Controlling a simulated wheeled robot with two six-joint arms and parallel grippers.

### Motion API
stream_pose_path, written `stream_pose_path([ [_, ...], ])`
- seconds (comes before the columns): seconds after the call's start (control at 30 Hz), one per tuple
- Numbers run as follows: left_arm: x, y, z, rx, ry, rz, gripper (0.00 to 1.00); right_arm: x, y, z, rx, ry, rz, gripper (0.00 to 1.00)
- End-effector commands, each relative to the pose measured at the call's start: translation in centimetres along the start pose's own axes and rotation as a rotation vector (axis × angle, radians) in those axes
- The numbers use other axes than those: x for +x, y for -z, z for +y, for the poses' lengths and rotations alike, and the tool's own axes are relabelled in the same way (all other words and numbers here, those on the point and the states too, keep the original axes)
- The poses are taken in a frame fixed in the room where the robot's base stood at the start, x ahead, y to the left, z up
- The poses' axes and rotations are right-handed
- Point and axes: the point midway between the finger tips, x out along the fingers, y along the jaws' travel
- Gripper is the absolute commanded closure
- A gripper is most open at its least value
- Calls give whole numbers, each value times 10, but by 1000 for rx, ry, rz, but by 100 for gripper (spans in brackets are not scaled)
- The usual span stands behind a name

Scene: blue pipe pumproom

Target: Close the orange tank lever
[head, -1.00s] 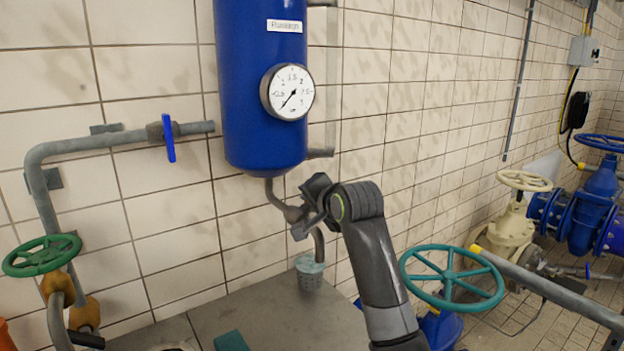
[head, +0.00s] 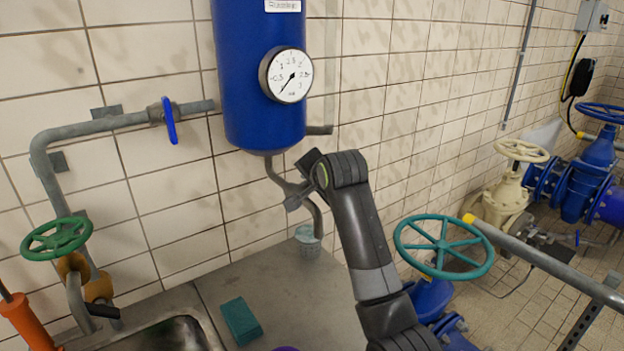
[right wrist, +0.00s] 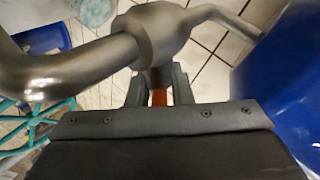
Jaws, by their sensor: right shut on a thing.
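The blue tank (head: 262,110) hangs on the tiled wall, with a round gauge on its front and a grey pipe (head: 273,170) bending down from its bottom. My right gripper (head: 298,192) is at a valve body on this pipe, just below the tank. In the right wrist view, the orange lever (right wrist: 159,98) shows as a short strip between the two fingers, under the valve body (right wrist: 155,32). The fingers are shut on it. Most of the lever is hidden by the gripper, and the head view does not show it. My left gripper is not in view.
A grey counter (head: 270,290) lies below, with a cup (head: 307,240) under the pipe end, a teal sponge (head: 240,320) and a sink (head: 170,338). A teal handwheel (head: 443,247) stands close right of my right arm. A blue-handled valve (head: 169,120) is on the left pipe.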

Motion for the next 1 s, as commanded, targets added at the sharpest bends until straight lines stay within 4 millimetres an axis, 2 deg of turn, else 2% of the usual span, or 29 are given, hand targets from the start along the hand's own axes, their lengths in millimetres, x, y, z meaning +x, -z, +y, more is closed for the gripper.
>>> stream_pose_path([
  [0.03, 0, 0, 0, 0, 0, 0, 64, 0, 0, 1, 0, -2, -1, 100],
  [0.07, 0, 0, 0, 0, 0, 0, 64, 0, 0, 1, 0, -2, -1, 76],
  [0.13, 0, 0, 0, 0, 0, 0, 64, 0, 0, 1, 0, -2, -1, 67],
  [0.43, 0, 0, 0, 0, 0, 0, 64, 0, 0, 0, 0, 0, 0, 67],
  [0.57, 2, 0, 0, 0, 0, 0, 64, -7, 0, 0, 0, 2, 1, 67],
  [0.77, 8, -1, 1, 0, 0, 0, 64, -32, -1, 1, 0, 4, 2, 67],
  [1.0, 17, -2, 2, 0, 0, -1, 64, -76, 0, 0, 0, 5, 3, 67],
])
